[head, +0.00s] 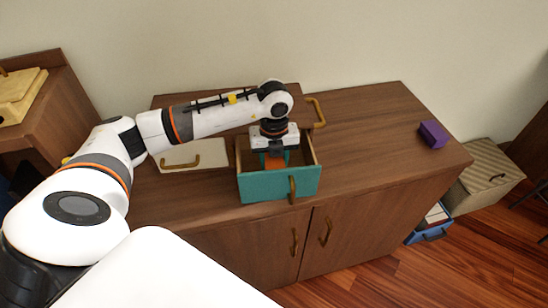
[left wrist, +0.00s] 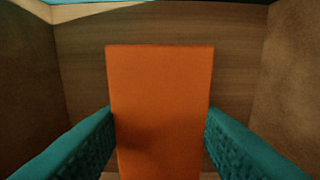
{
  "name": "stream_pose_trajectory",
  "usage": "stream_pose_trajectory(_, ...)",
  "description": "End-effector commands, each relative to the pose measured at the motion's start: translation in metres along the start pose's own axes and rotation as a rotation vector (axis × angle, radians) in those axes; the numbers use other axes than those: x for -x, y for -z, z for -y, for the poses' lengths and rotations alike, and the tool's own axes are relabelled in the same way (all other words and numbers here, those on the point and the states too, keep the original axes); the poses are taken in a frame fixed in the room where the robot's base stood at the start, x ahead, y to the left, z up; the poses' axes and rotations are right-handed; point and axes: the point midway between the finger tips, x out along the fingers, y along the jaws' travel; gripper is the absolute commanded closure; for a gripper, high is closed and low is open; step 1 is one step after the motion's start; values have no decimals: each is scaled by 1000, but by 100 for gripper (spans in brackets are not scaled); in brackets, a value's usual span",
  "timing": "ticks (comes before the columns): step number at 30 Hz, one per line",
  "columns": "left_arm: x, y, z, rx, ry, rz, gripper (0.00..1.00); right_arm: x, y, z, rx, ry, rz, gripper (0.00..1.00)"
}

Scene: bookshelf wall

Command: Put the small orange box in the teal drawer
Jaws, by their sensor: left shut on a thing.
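The small orange box (head: 273,162) is inside the open teal drawer (head: 262,187), which sits on the wooden cabinet. My left gripper (head: 274,157) points down into the drawer and is shut on the orange box. In the left wrist view the orange box (left wrist: 160,105) stands between the two teal fingers, which touch its sides. The drawer's inner wooden walls (left wrist: 285,65) surround it. Whether the box touches the drawer floor cannot be told. My right gripper is not in view.
A purple box (head: 433,134) lies at the right of the wooden cabinet top (head: 375,135). A cream drawer or box with a brass handle (head: 194,157) is left of the teal drawer. A striped box (head: 486,183) and a blue bin (head: 431,231) stand on the floor at right.

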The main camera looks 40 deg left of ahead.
Motion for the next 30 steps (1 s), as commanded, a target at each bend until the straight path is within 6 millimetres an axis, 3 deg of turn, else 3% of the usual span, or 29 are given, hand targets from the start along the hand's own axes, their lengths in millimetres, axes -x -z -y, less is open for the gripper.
stream_pose_trajectory(4,-4,0,0,0,0,-1,77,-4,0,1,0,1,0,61)
stream_pose_trajectory(5,-4,0,0,0,0,-1,54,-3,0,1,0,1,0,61)
stream_pose_trajectory(9,-3,0,0,0,0,-1,34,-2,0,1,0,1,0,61)
stream_pose_trajectory(20,4,0,0,0,-1,-2,34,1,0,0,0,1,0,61)
stream_pose_trajectory(23,16,1,-1,1,-3,-5,34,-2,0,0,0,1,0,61)
stream_pose_trajectory(30,68,1,-1,0,-5,-6,34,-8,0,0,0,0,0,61)
